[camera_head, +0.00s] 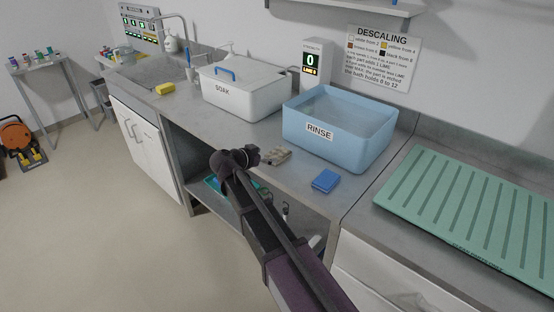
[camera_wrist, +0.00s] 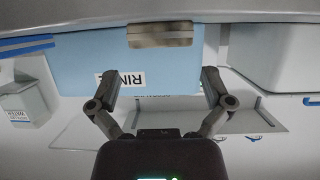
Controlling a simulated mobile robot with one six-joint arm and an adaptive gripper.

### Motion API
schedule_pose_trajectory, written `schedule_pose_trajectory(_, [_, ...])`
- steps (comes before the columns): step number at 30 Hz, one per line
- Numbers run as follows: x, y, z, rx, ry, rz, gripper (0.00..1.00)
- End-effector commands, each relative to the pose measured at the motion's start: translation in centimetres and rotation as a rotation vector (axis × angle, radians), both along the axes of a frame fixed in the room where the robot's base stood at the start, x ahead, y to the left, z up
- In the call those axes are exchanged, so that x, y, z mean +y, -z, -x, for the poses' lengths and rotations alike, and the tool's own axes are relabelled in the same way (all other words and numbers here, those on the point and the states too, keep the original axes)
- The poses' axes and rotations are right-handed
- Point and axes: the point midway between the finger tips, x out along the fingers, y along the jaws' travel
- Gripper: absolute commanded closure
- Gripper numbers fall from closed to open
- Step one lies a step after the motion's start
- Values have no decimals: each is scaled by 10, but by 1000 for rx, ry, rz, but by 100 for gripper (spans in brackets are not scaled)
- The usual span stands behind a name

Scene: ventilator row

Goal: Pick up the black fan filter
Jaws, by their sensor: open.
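I cannot make out a black fan filter for certain in either view. My gripper (camera_wrist: 158,78) is open and empty in the wrist view, its two fingers wide apart with the blue tub behind them. In the head view my gripper (camera_head: 250,156) is small and dark, over the front edge of the counter. A grey-brown block-like item (camera_head: 276,157) lies on the counter just right of it, in front of the rinse tub. What looks like the same item (camera_wrist: 160,34) shows at the top of the wrist view, beyond the fingertips.
A blue tub marked RINSE (camera_head: 350,148) and a white lidded SOAK bin (camera_head: 238,100) stand on the counter. A blue sponge (camera_head: 325,180) lies near the front edge, a yellow one (camera_head: 165,89) by the sink. A green ribbed mat (camera_head: 470,205) lies right. A shelf is underneath.

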Motion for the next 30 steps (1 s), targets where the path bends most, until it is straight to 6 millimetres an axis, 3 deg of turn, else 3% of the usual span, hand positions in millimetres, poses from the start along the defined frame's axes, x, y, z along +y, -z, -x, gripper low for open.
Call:
schedule_pose_trajectory(5, [-7,6,-10,0,-1,0,0])
schedule_pose_trajectory(20, [-10,8,-14,0,-1,0,0])
schedule_pose_trajectory(30, [-30,24,-40,1,-1,-1,0])
